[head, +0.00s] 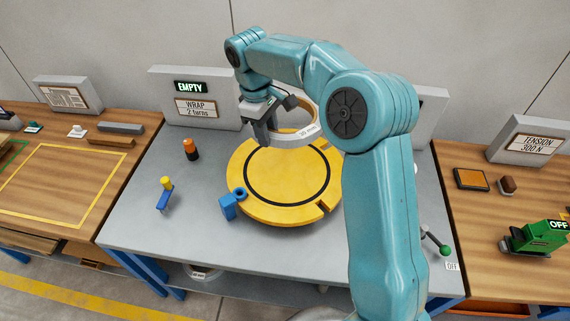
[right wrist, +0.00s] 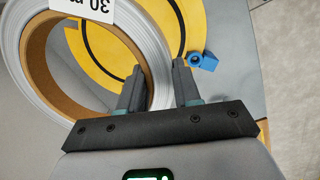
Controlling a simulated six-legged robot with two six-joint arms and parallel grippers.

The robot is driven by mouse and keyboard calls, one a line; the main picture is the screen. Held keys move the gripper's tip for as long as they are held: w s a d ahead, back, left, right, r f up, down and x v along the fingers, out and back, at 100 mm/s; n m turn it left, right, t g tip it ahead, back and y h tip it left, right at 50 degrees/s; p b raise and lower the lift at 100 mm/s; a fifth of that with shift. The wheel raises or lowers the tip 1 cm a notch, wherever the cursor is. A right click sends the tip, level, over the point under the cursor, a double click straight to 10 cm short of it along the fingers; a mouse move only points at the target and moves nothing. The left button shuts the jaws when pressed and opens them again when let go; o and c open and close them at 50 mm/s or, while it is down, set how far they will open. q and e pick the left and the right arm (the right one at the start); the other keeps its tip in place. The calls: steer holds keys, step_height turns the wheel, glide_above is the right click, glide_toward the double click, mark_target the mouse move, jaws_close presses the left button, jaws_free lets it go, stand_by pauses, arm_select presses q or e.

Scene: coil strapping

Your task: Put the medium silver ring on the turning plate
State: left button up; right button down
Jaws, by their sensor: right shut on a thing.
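The medium silver ring (head: 309,131) is a silver-white coil with a brown core and a white "30 mm" label. My right gripper (head: 264,138) is shut on its wall and holds it over the back part of the yellow turning plate (head: 258,172), apparently above it. The right wrist view shows the silver ring (right wrist: 157,62) with its band between the two fingers (right wrist: 158,88). The turning plate (right wrist: 191,25) shows behind it there, with a black circle. My right arm hides the plate's right side in the head view. My left gripper is not in view.
A blue block (head: 228,207) sits at the plate's front-left edge. An orange and black post (head: 191,149) and a blue piece with a yellow top (head: 165,194) stand left of it. A sign (head: 193,98) reading "EMPTY" and "WRAP 2 turns" stands behind. A green-knobbed lever (head: 437,244) is at right.

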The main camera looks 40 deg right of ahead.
steer(key=shift+d, duration=0.35)
glide_above(273, 188)
step_height(273, 188, down, 14)
steer(key=shift+w+a+f, duration=0.15)
steer(key=shift+w+f+p, duration=0.1)
steer(key=shift+f+p, duration=0.4)
steer(key=shift+f, duration=2.25)
steer(key=shift+f, duration=0.15)
steer(key=c, duration=0.8)
jaws_free()
